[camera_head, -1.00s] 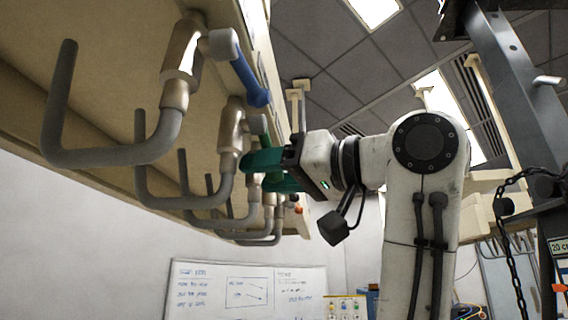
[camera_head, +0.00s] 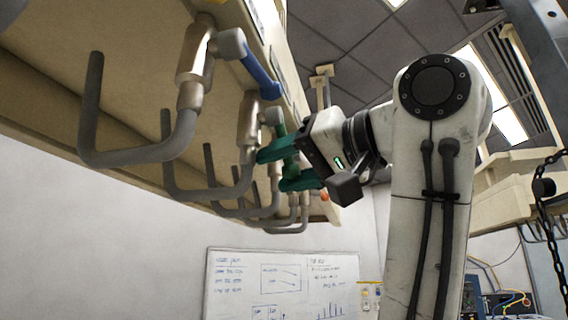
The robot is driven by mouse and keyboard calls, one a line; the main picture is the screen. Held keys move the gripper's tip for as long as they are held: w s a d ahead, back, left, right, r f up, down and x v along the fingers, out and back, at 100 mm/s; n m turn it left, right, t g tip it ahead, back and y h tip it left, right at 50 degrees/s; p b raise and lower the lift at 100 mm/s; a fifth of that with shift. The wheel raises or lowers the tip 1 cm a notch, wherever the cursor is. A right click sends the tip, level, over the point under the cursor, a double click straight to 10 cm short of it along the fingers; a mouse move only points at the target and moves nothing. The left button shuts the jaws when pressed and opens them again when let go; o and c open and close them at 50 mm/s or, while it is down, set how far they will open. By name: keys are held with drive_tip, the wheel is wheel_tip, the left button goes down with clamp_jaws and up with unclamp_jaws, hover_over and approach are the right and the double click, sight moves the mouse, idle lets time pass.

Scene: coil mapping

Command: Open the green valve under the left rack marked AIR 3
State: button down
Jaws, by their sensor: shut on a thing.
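The green valve (camera_head: 279,131) hangs under the edge of the beige rack on the left, on a brass body with a grey bent pipe. Its handle points downward and is partly hidden by the fingers. The AIR 3 marking is not readable here.
A blue-handled valve (camera_head: 257,72) sits nearer on the same beige rack (camera_head: 50,75). Several grey bent pipes (camera_head: 140,152) hang below. A whiteboard (camera_head: 235,290) is on the back wall. A black chain (camera_head: 549,215) hangs at the right.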

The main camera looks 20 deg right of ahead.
drive_tip(key=shift+r, duration=0.25)
drive_tip(key=shift+c, duration=2.4)
unclamp_jaws()
drive_tip(key=shift+f, duration=0.1)
